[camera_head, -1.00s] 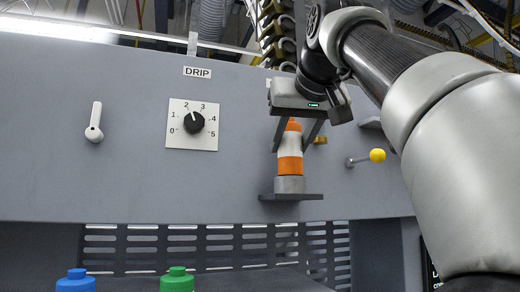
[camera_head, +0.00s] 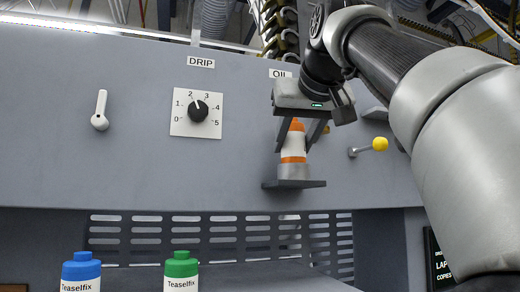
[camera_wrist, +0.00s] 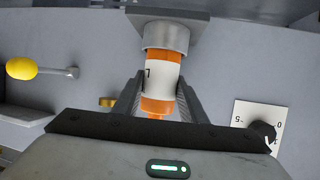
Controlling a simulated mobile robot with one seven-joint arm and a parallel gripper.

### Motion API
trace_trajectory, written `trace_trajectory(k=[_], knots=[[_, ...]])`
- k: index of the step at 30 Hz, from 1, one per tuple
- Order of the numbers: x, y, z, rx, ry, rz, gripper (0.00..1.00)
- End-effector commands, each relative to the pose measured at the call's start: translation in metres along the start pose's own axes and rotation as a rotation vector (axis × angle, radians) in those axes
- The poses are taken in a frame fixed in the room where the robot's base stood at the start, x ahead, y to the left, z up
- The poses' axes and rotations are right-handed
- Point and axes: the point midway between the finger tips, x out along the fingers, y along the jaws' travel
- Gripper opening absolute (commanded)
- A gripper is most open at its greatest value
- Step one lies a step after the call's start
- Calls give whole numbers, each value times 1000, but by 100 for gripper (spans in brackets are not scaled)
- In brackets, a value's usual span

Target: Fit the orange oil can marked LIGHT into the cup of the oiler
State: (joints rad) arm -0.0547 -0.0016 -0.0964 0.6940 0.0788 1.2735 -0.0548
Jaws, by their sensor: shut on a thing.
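The orange and white oil can (camera_head: 293,146) stands upright, its lower end inside the grey cup (camera_head: 294,172) on the oiler's small shelf. My gripper (camera_head: 295,138) reaches down from above and is shut on the can's upper part. In the wrist view the can (camera_wrist: 161,72) lies between the two fingers (camera_wrist: 160,82). A dark letter shows at the edge of its white label, but the full word is out of sight. There the grey cup (camera_wrist: 167,36) surrounds the can's end, with part of the orange band showing outside the rim. The can's bottom is hidden.
A yellow-knobbed lever (camera_head: 380,144) sticks out right of the oiler. The drip dial (camera_head: 205,113) and a white lever (camera_head: 100,110) are to the left. A blue bottle (camera_head: 81,272) and a green bottle (camera_head: 181,270) stand below at the front.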

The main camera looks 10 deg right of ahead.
Motion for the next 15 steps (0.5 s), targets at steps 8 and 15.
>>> trace_trajectory(k=[8,15], knots=[[2,0,7,0,2,0,4],[3,0,8,0,1,0,57]])
